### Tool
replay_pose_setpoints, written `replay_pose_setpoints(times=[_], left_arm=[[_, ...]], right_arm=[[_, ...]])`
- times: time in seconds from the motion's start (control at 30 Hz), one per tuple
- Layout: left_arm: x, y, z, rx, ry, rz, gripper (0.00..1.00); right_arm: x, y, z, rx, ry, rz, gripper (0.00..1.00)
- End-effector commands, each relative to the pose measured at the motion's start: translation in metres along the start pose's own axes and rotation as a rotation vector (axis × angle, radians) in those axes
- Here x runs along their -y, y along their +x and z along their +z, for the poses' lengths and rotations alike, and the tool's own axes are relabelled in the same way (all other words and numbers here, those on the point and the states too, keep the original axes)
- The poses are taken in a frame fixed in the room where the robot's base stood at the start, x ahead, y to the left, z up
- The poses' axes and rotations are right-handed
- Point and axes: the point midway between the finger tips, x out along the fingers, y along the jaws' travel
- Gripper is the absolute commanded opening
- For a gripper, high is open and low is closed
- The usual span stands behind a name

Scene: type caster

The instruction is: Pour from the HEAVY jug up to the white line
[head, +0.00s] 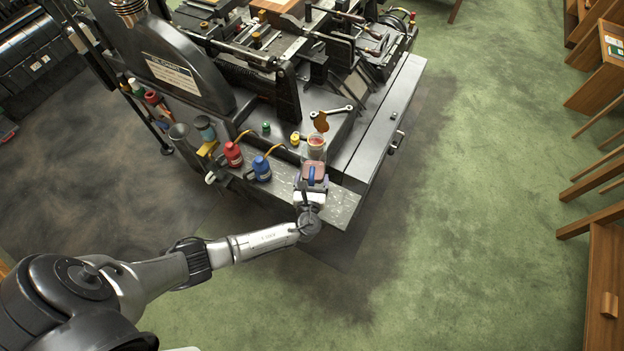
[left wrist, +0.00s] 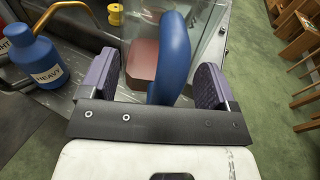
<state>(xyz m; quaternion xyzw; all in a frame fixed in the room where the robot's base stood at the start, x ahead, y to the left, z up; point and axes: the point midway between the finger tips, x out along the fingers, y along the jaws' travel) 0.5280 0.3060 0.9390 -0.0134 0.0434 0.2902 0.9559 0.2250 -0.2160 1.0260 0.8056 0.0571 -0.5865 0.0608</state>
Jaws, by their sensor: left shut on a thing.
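In the head view this held thing (head: 319,170) shows pink with a blue strip. A clear cup (head: 316,147) with reddish contents stands just beyond it; I cannot tell whether they touch. A blue jug with a brass spout stands left of my gripper (head: 260,169); its label reads HEAVY in the left wrist view (left wrist: 44,70). A red jug (head: 233,154) stands further left. I cannot make out a white line. My right gripper is not in view.
The dark casting machine (head: 185,70) fills the back of the bench. A yellow spool (head: 295,138) and a small green one (head: 266,128) stand behind the jugs. A brown piece (head: 321,122) is beyond the cup. Green floor (head: 480,110) is clear to the right.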

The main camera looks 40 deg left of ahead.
Motion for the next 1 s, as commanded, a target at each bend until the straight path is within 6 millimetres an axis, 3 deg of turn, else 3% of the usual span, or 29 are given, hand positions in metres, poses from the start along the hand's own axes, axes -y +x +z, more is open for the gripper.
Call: replay_pose_setpoints(times=[0.27, 0.73, 1.0], left_arm=[[0.0, -0.005, 0.008, 0.0, 0.0, 0.0, 0.5], [0.001, -0.038, 0.036, -0.001, 0.0, -0.001, 0.5], [0.0, -0.043, 0.036, 0.0, 0.0, 0.0, 0.5]], right_arm=[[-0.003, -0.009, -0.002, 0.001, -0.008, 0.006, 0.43], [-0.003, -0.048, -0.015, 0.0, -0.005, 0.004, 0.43], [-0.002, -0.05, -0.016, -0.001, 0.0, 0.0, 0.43]])
